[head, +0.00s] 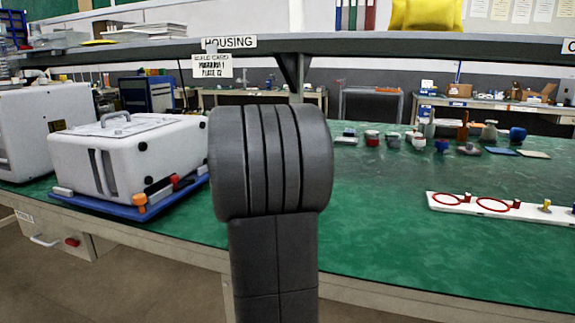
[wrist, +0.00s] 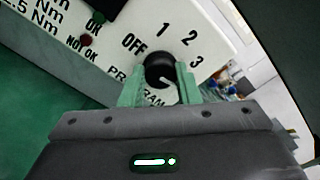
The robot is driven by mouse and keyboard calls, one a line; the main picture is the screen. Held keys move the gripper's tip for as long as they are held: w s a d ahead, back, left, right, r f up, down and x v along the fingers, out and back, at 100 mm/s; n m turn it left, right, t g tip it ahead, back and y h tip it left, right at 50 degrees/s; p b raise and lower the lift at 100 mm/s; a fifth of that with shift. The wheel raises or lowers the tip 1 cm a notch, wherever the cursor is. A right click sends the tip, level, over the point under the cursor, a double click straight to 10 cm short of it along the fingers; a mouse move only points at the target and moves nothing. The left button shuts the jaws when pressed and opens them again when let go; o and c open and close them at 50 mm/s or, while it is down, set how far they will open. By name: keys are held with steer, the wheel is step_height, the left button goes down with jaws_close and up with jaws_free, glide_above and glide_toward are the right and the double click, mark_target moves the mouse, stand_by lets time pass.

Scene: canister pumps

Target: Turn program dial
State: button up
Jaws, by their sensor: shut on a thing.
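The program dial (wrist: 157,63) is a round black knob on a white panel (wrist: 115,65) in the wrist view. OFF, 1, 2 and 3 are printed around it, and a partly covered PROGRAM label is below. A short white pointer mark on the knob slants to the lower right, near my right finger. I cannot tell which setting it marks. My gripper (wrist: 160,77) has its two green fingers on either side of the knob, shut on it. In the head view my own dark arm fills the middle, and neither dial nor gripper can be made out.
A black part (wrist: 108,8) and a red light (wrist: 86,41) by the OK and NOT OK labels sit left of the dial. In the head view, a white pump housing (head: 125,150) on a blue tray and a white strip (head: 470,205) with red rings stand on the green bench (head: 375,240).

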steer(key=shift+f+m+b, duration=0.1)
steer(key=shift+m+b, duration=0.5)
steer(key=shift+m, duration=0.5)
steer(key=o, duration=1)
steer(key=shift+d, duration=0.1)
steer(key=shift+c, duration=0.2)
steer(key=p+v, duration=0.1)
steer(key=v, duration=1.3)
steer(key=shift+p, duration=0.4)
